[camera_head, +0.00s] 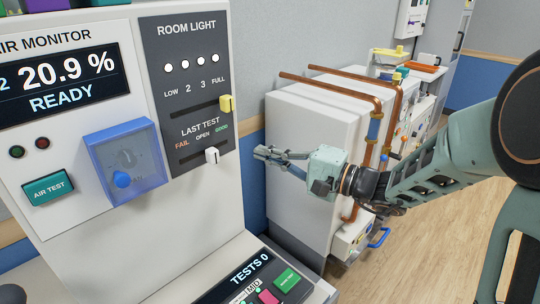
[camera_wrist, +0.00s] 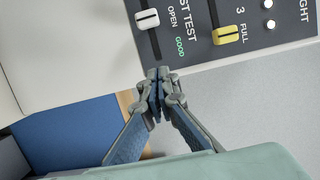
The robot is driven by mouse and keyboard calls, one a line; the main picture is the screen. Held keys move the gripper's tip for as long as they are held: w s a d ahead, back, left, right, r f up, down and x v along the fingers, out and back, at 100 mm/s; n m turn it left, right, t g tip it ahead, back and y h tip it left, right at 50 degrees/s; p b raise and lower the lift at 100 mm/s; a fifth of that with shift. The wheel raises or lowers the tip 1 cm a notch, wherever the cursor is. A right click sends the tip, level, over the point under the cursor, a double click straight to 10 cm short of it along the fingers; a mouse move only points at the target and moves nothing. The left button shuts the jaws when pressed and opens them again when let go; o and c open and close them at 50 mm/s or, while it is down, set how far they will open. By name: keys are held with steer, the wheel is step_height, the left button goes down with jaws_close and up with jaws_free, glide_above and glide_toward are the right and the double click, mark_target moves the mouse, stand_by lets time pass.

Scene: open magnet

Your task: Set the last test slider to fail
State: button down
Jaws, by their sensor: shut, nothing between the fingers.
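The last test slider has a white knob (camera_head: 212,155) on the dark panel, under the labels FAIL, OPEN and GOOD. In the wrist view the knob (camera_wrist: 147,19) stands about level with OPEN. My gripper (camera_head: 262,153) is shut and empty, to the right of the knob and apart from it, beyond the panel's right edge. In the wrist view its closed fingertips (camera_wrist: 157,76) are below the GOOD end of the slot. The FAIL label is out of the wrist view.
The room light slider's yellow knob (camera_head: 226,104) is just above, at the FULL end; it also shows in the wrist view (camera_wrist: 227,35). A blue clear cover (camera_head: 126,165) over a dial is left of the panel. A white cabinet with copper pipes (camera_head: 375,125) stands behind my gripper.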

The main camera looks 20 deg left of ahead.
mark_target(210, 154)
steer(key=x, duration=0.6)
steer(key=shift+p, duration=0.3)
steer(key=s, duration=0.1)
steer(key=s+a, duration=0.1)
steer(key=s, duration=0.1)
steer(key=shift+s+a, duration=0.3)
steer(key=shift+a, duration=0.05)
steer(key=shift+s+a+b, duration=0.45)
steer(key=shift+s+b, duration=0.4)
steer(key=shift+s+a+b, duration=0.45)
steer(key=shift+s+b, duration=0.4)
steer(key=shift+s+a+b, duration=0.4)
steer(key=shift+s+b, duration=0.4)
steer(key=shift+b, duration=0.05)
